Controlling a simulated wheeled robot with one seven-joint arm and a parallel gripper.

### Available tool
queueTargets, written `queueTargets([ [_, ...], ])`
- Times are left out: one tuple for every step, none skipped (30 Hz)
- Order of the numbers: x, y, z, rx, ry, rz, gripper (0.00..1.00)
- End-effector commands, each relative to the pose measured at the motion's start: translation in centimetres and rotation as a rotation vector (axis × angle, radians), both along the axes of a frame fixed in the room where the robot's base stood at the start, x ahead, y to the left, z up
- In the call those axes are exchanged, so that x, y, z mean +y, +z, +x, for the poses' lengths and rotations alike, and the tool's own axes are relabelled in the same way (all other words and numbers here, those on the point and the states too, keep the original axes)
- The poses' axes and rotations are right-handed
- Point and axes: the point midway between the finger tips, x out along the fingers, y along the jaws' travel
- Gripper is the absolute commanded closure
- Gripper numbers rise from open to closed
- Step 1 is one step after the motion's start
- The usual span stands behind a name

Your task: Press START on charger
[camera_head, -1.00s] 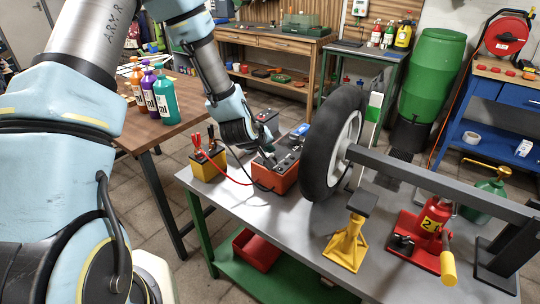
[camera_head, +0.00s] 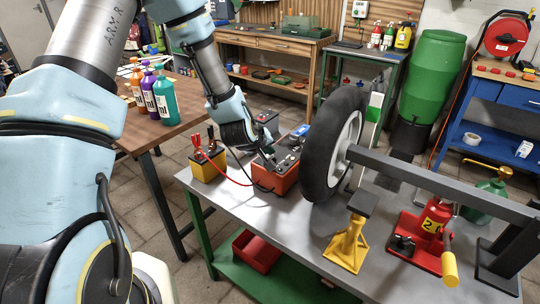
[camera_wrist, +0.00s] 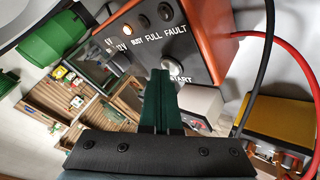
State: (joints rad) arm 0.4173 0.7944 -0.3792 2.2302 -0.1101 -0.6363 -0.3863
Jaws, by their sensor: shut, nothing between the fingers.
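The charger (camera_head: 285,175) is an orange box with a dark top panel on the grey workbench. In the wrist view its panel (camera_wrist: 190,40) carries a lit orange lamp, dark lamps, and the words FULL and FAULT. A pale round START button (camera_wrist: 172,69) shows there, its label partly hidden by my fingers. My gripper (camera_wrist: 163,75) is shut and empty, its green fingertips right beside or over the button's left edge. I cannot tell whether they touch it. In the head view my gripper (camera_head: 266,158) is at the charger's top left, its tips hard to make out.
A yellow battery (camera_head: 208,166) with red and black clamps and cables stands left of the charger. A wheel (camera_head: 318,150) stands close on the right. A yellow jack stand (camera_head: 347,240) and red jack (camera_head: 425,235) are farther right. The bench front (camera_head: 250,210) is clear.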

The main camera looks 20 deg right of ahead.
Motion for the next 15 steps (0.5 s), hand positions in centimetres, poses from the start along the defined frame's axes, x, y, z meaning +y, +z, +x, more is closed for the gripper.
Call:
queueTargets([
  [0.0, 0.4, 0.0, 0.001, -0.001, 0.0, 1.0],
  [0.0, 0.5, 0.0, 0.001, -0.001, 0.0, 1.0],
  [0.0, 0.8, 0.0, 0.001, -0.001, 0.0, 1.0],
  [0.0, 0.9, 0.0, 0.0, 0.0, 0.0, 1.0],
  [0.0, 1.1, 0.0, 0.0, 0.0, 0.0, 1.0],
  [0.0, 1.3, 0.0, 0.001, -0.001, 0.0, 1.0],
  [0.0, 1.4, 0.0, 0.001, -0.001, 0.0, 1.0],
  [0.0, 1.4, 0.0, 0.001, -0.001, 0.0, 1.0],
  [0.0, 1.4, 0.0, 0.001, -0.001, 0.0, 1.0],
  [0.0, 1.4, 0.0, 0.001, -0.001, 0.0, 1.0],
  [0.0, 1.4, 0.0, 0.001, 0.0, 0.001, 1.0],
  [0.0, 1.4, 0.0, 0.001, -0.001, 0.0, 1.0],
  [0.0, 1.4, 0.0, 0.001, -0.001, 0.0, 1.0],
  [0.0, 1.4, 0.0, 0.001, -0.001, 0.0, 1.0],
  [0.0, 1.4, 0.0, 0.001, -0.001, 0.0, 1.0],
])
